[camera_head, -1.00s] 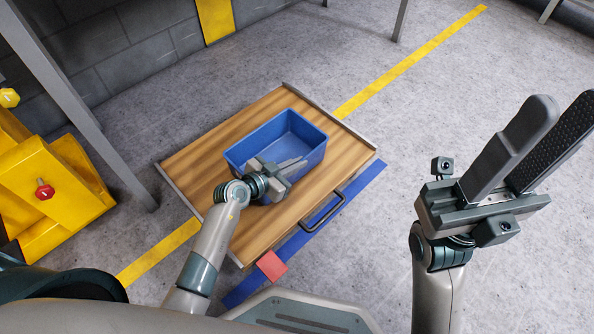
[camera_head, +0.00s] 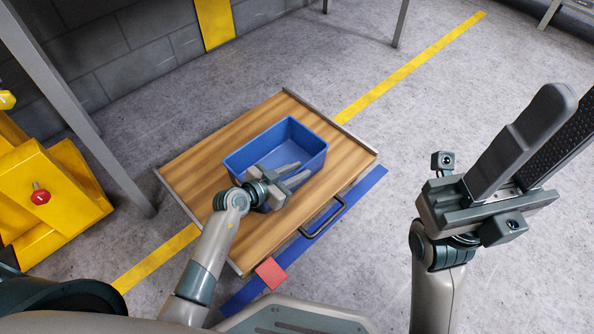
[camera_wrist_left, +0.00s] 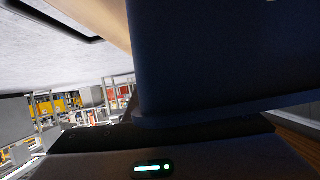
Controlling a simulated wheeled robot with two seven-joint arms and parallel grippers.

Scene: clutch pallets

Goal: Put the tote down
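The blue tote (camera_head: 250,158) stands upright and empty on the wooden top of a low pallet cart (camera_head: 200,167). My left gripper (camera_head: 291,171) is at the tote's near side, with its two fingers spread apart, one appearing inside the near wall and one outside. The fingers look open, with the wall between them; whether either touches it I cannot tell. In the left wrist view the tote (camera_wrist_left: 215,60) fills the upper right as a dark blue wall. My right gripper (camera_head: 560,115) is raised at the right, open and empty.
The cart has a black handle (camera_head: 322,218) on its near edge, beside a blue floor strip (camera_head: 360,190) and a red square (camera_head: 270,273). A yellow machine (camera_head: 50,200) and a grey post (camera_head: 85,120) stand at the left.

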